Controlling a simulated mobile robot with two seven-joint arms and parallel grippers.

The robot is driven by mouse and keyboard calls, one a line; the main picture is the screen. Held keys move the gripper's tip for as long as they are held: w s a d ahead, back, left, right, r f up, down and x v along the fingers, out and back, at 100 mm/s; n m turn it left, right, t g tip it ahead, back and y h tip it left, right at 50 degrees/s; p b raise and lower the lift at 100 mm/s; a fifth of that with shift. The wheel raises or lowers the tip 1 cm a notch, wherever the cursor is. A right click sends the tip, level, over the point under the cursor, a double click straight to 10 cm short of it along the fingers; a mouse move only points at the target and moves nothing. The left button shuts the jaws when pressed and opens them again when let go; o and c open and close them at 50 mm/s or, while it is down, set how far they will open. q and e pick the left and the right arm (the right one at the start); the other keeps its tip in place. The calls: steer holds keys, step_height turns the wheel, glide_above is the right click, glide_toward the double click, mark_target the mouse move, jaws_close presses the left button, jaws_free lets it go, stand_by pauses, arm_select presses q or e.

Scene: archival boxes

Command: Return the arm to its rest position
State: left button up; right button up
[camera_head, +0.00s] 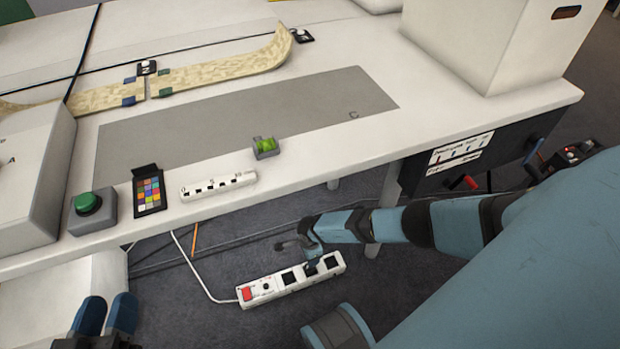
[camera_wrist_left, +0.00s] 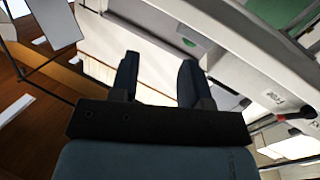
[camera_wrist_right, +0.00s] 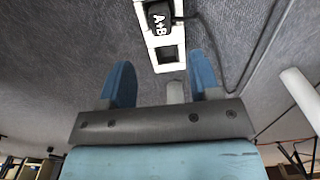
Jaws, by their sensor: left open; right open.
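My left gripper (camera_head: 106,312) is low at the bottom left of the head view, with its two blue fingers apart and empty. In the left wrist view it (camera_wrist_left: 158,78) is also open, with nothing between the fingers. My right arm comes in from the right, below the table's front edge. My right gripper shows best in the right wrist view (camera_wrist_right: 162,82), open, its fingers apart. A white power strip (camera_wrist_right: 171,57) with a black "A+B" part lies beyond and between those fingers. I see no contact with it. In the head view the right fingers are small and partly hidden.
The white table (camera_head: 330,50) has a large white box (camera_head: 470,45) at right, a green-button box (camera_head: 92,212) and a colour chart (camera_head: 149,192) at front left. The power strip (camera_head: 292,279) lies on the dark floor among cables. A dark panel (camera_head: 480,160) hangs under the table.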

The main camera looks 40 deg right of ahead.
arm_select(q)
steer(key=shift+r, duration=0.7)
arm_select(e)
steer(key=shift+r, duration=0.65)
